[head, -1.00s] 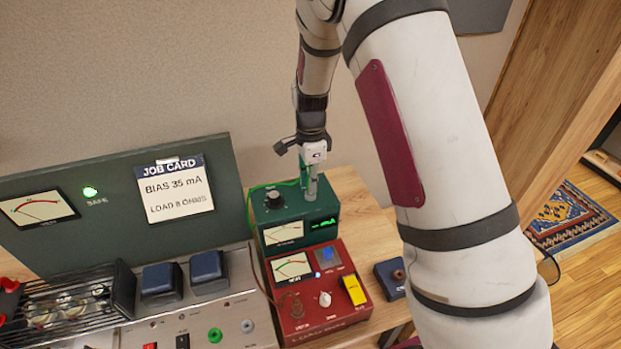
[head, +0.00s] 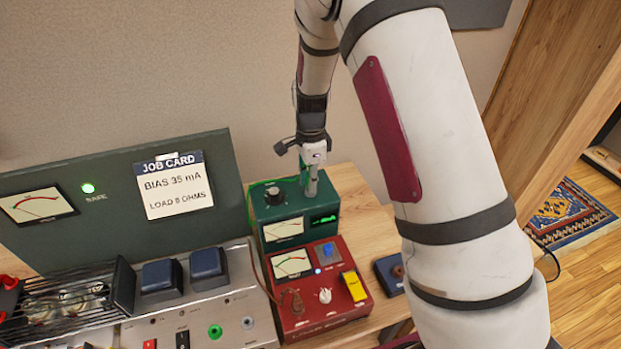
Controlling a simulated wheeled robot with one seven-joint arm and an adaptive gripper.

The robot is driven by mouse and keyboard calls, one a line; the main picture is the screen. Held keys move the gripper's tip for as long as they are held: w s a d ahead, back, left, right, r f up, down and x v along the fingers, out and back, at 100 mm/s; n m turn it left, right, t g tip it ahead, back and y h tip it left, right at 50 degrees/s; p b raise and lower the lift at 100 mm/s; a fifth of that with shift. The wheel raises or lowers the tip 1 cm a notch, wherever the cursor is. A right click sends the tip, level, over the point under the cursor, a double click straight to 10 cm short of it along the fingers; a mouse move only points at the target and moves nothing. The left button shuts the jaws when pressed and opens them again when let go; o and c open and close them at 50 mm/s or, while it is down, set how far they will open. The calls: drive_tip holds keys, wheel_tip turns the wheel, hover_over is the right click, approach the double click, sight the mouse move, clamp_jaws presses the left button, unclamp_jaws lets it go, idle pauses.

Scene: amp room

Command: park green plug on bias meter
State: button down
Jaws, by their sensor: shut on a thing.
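The bias meter is most likely the green box (head: 272,211) with a black knob, a pale dial and a small green display. It stands behind a red box on the bench. My gripper (head: 311,190) points down over the right part of the green box's top and is shut. What it grips is too small and too hidden by the fingers to make out. A thin green lead (head: 262,184) runs from behind the gripper over the top of the green box and down its left side, so the green plug is likely in the fingers. I cannot tell whether it touches the box.
A red box (head: 300,318) with a dial, a white knob and a yellow switch stands in front. A small dark blue box (head: 389,274) is to its right. The amplifier chassis (head: 240,300) with a green socket (head: 215,331) is at left. A job card (head: 174,186) hangs behind.

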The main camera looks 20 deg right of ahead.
drive_tip(key=c, duration=1.4)
unclamp_jaws()
wheel_tip(320, 180, up, 12)
drive_tip(key=shift+f, duration=0.1)
